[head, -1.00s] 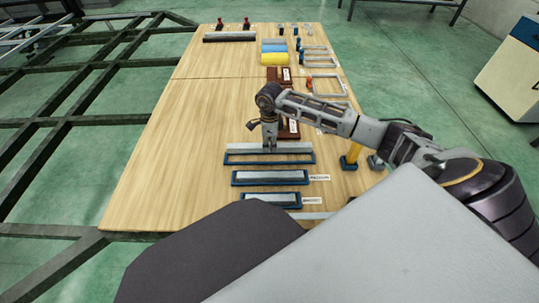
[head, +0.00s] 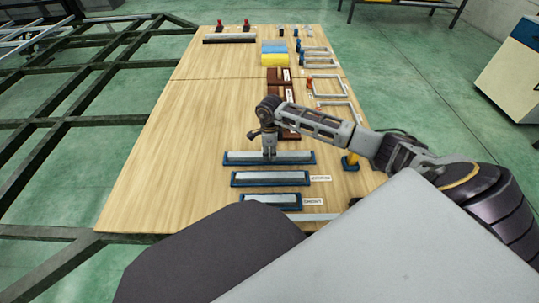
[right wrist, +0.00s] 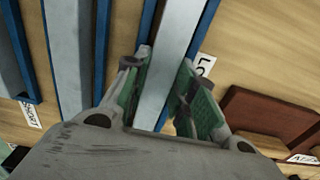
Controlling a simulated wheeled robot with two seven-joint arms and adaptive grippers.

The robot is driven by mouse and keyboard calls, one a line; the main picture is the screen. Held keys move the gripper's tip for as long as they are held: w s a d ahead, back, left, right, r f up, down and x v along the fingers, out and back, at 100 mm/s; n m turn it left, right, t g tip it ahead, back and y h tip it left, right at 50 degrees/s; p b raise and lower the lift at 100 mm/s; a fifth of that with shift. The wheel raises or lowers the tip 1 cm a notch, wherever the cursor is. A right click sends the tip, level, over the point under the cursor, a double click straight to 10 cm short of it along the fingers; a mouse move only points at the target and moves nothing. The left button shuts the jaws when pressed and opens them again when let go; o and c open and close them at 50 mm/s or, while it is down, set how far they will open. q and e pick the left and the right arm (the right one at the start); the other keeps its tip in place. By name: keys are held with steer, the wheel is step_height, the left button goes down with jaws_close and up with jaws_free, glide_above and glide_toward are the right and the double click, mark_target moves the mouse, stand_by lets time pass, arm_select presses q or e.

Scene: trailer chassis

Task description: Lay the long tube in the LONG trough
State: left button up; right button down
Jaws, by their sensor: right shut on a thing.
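The long tube (head: 295,155) is a light grey bar lying lengthwise in the long blue trough (head: 228,160), the farthest of three blue troughs in the head view. My right gripper (head: 269,157) is over its middle with fingers pointing down, shut on the tube. In the right wrist view the tube (right wrist: 172,55) runs between the two green-padded fingers, with the blue trough walls (right wrist: 205,30) on both sides. A label beside it is partly hidden. My left gripper is not in view.
The medium trough (head: 235,181) and short trough (head: 250,203) each hold a grey tube, nearer me. Brown blocks (head: 290,122) stand just beyond the long trough. A yellow post (head: 350,161) is to the right. The table's left side is bare.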

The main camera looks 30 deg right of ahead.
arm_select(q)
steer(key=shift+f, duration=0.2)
arm_select(e)
steer(key=shift+f, duration=0.25)
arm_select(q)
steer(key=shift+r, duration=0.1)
arm_select(e)
steer(key=c, duration=1.2)
jaws_free()
steer(key=shift+o, duration=0.2)
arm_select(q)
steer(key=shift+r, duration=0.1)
arm_select(e)
steer(key=shift+r, duration=0.15)
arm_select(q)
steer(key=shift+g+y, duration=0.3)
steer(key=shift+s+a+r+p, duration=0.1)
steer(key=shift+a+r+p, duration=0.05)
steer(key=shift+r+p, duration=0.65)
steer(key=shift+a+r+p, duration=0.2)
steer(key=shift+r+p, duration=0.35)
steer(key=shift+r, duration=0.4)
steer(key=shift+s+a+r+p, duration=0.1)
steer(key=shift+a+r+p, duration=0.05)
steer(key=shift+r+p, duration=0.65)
arm_select(e)
step_height(320, 180, up, 12)
